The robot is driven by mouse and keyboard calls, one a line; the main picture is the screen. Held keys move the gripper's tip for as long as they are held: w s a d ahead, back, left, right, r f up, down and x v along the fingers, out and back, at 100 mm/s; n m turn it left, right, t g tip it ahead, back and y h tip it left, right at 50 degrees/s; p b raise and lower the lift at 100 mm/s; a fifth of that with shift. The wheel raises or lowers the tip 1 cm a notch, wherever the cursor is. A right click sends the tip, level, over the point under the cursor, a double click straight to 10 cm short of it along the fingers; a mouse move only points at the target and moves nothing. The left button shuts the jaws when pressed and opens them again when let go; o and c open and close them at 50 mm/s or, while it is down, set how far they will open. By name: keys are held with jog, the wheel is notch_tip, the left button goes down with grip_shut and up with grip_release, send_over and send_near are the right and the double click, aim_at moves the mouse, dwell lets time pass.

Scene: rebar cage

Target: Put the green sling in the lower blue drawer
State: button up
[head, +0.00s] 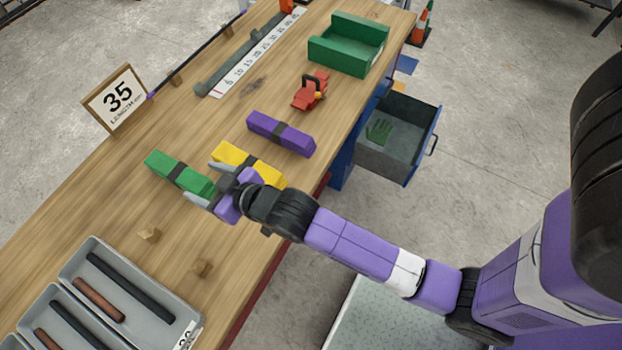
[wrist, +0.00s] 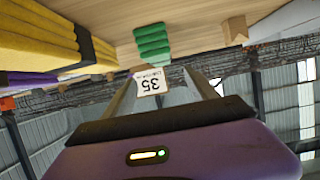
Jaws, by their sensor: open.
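The green sling (head: 178,172), a folded bundle with a dark band, lies on the wooden bench left of the yellow sling. My gripper (head: 204,183) is open and empty, its fingers pointing at the sling's near end. In the wrist view the green sling (wrist: 153,45) shows beyond the open fingers (wrist: 162,92), with nothing between them. An open drawer (head: 397,145) sticks out from the blue cabinet (head: 346,160) under the bench; a green glove (head: 379,131) lies in it. I cannot tell whether it is the lower one.
The yellow sling (head: 232,154) lies close beside my gripper, with the purple sling (head: 281,134) farther right. A red tool (head: 310,92) and a green tray (head: 335,62) are toward the far end. A grey bin (head: 75,262) with bars and small wooden blocks (head: 149,233) lie nearer.

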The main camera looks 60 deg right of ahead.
jog(key=s, duration=0.2)
jog(key=s+f, duration=0.1)
jog(key=s, duration=0.3)
jog(key=shift+s+d+f, duration=0.15)
jog(key=shift+s+d, duration=0.1)
jog(key=shift+s, duration=0.05)
jog(key=s, duration=0.3)
jog(key=s+r, duration=0.1)
jog(key=s, duration=0.6)
jog(key=shift+s+d+r, duration=0.15)
jog(key=shift+s+r, duration=0.05)
jog(key=shift+s, duration=0.15)
jog(key=v, duration=1)
jog(key=shift+d+r+t, duration=0.15)
jog(key=shift+r+t, duration=0.2)
jog(key=shift+t, duration=0.05)
jog(key=shift+o, duration=0.4)
jog(key=s+r, duration=0.5)
jog(key=shift+s+r, duration=0.3)
jog(key=shift+r, duration=0.05)
